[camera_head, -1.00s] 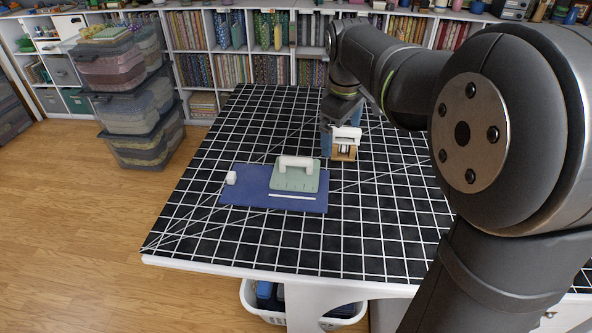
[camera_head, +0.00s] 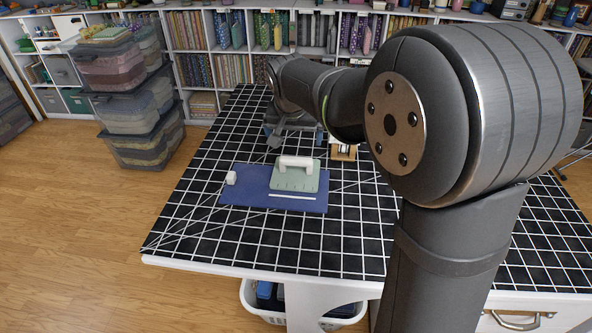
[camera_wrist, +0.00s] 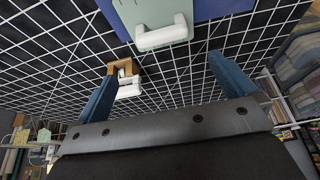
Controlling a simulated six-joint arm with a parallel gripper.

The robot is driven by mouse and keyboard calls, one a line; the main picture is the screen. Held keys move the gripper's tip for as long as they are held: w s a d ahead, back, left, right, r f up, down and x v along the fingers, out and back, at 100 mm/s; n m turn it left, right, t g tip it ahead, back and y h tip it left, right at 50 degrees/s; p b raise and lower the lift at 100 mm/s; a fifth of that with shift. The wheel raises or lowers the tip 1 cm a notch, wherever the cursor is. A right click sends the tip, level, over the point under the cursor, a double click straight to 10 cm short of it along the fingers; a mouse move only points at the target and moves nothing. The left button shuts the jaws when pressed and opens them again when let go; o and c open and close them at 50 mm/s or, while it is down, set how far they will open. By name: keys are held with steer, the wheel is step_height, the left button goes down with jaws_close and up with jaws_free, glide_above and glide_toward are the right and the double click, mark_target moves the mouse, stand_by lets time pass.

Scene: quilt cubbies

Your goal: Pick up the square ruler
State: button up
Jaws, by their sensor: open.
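The square ruler (camera_head: 296,181) is a pale green plate with a white bar handle (camera_head: 296,162) on top. It lies flat on a blue mat (camera_head: 246,197) on the table. In the wrist view the ruler (camera_wrist: 150,14) is at the top, with its handle (camera_wrist: 163,36) just beyond the fingertips. My gripper (camera_wrist: 162,67) is open and empty, its two blue fingers pointing toward the ruler's side of the table. In the head view my gripper (camera_head: 283,138) is behind the ruler and apart from it.
A white block (camera_head: 231,178) and a thin white strip (camera_head: 292,197) lie on the mat. A small wooden holder (camera_head: 343,152) with a white item stands behind and right of the ruler, partly hidden by my arm. The black gridded table (camera_head: 200,235) is clear in front.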

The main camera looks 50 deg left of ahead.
mark_target(296, 159)
steer(key=x, duration=1.4)
steer(key=shift+a+f, duration=0.2)
steer(key=shift+f, duration=0.2)
steer(key=c, duration=0.9)
steer(key=shift+r, duration=0.15)
